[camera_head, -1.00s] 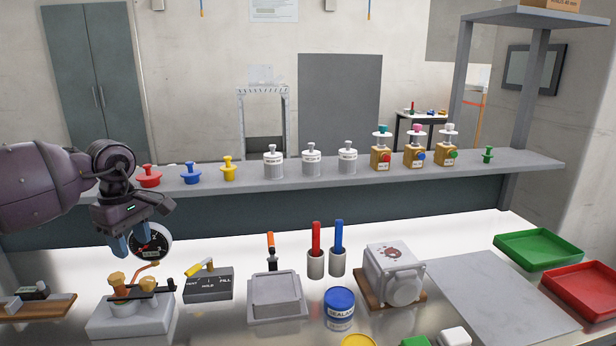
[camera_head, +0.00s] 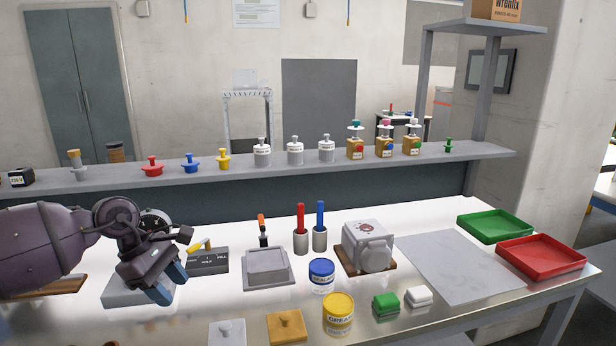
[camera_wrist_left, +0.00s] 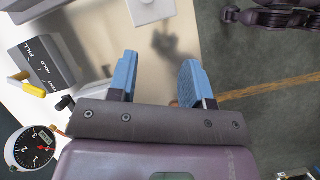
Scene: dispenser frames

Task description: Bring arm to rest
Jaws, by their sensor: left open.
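My left gripper (camera_head: 168,284) has blue fingertips and reaches in from the left, low over the front left of the white bench. It is open with nothing between its fingers. In the left wrist view its two blue fingers (camera_wrist_left: 160,78) stand apart, over the bench's edge and the dark floor. The arm partly hides a grey block (camera_head: 125,292) and a round dial gauge (camera_head: 155,221). The gauge shows whole in the left wrist view (camera_wrist_left: 31,148). My right gripper is not visible.
A lever box (camera_head: 208,262), a grey lidded box (camera_head: 266,267), a blue tin (camera_head: 321,275) and a yellow tin (camera_head: 338,313) stand on the bench. Green (camera_head: 495,226) and red (camera_head: 541,257) trays lie at right. A grey shelf (camera_head: 300,160) bears several small items. The grey mat (camera_head: 455,268) is bare.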

